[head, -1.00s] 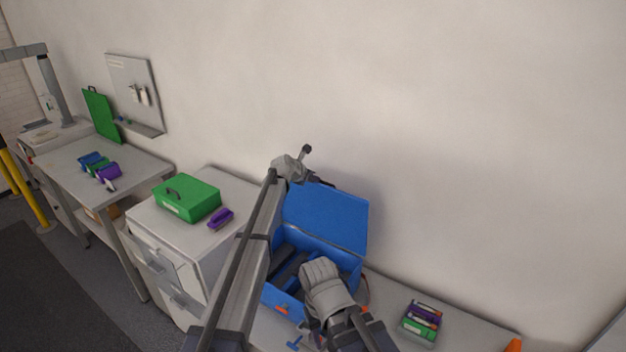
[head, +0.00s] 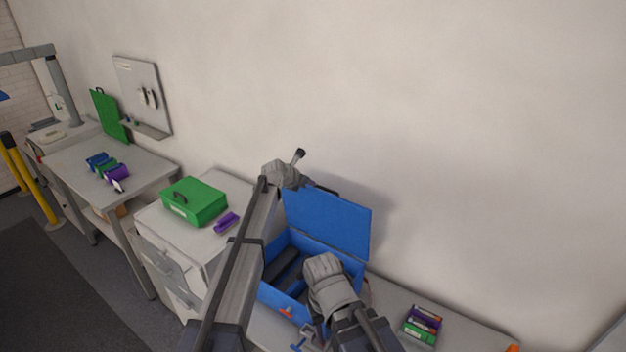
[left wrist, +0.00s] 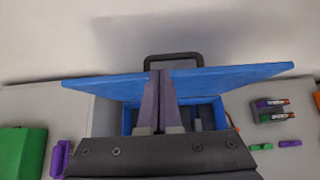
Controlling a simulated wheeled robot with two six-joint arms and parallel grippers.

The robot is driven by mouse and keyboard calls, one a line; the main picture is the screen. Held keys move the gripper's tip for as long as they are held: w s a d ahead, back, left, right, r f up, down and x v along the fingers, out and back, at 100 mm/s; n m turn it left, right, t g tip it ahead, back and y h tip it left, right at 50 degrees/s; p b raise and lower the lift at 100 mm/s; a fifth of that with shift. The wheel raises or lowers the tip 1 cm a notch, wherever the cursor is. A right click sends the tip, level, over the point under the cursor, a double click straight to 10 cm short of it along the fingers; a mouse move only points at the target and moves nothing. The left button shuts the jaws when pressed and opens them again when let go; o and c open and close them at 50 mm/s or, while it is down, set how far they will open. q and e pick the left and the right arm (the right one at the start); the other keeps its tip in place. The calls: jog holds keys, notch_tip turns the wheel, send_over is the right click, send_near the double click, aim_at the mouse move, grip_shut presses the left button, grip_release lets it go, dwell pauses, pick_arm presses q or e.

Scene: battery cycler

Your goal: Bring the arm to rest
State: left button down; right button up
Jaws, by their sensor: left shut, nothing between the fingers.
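My left arm (head: 243,245) reaches up over the bench in the head view and bends back down in front of an open blue case (head: 280,302). In the left wrist view my left gripper (left wrist: 160,75) is shut and empty. Its fingers overlap the blue case (left wrist: 126,118) and its raised lid (left wrist: 220,80) in the picture; I cannot tell the gap. Dark pieces (head: 288,268) lie inside the case, partly hidden by my arm. My right gripper is not in view.
A green case (head: 195,201) and a purple piece (head: 227,222) sit on the drawer cabinet to the left. A small holder with coloured cells (head: 422,324) stands on the bench to the right. A wall rises behind. A farther bench (head: 145,168) holds several coloured pieces.

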pick_arm(q)
jog(key=s+a+f+m+g+y, duration=0.25)
jog(key=s+a+m, duration=0.6)
jog(key=s, duration=0.65)
jog(key=s+a+f+m+g+y, duration=0.25)
jog(key=s+a+m, duration=0.25)
jog(key=s+m, duration=0.8)
jog(key=s+a+f+m+g+y, duration=0.1)
jog(key=s+a+f+m+g, duration=0.4)
jog(key=s, duration=1.2)
jog(key=s+d+f+m+b, duration=0.1)
jog(key=d+f+m+b, duration=0.1)
jog(key=f+b, duration=0.5)
jog(key=s+d+f+m+t+y+b, duration=0.1)
jog(key=d+f+b, duration=0.3)
jog(key=f+b, duration=0.4)
jog(key=s+d+f+m+b, duration=0.3)
jog(key=d+f+b, duration=0.1)
jog(key=f+b, duration=0.3)
jog(key=shift+f+b, duration=0.25)
jog(key=shift+b, duration=0.85)
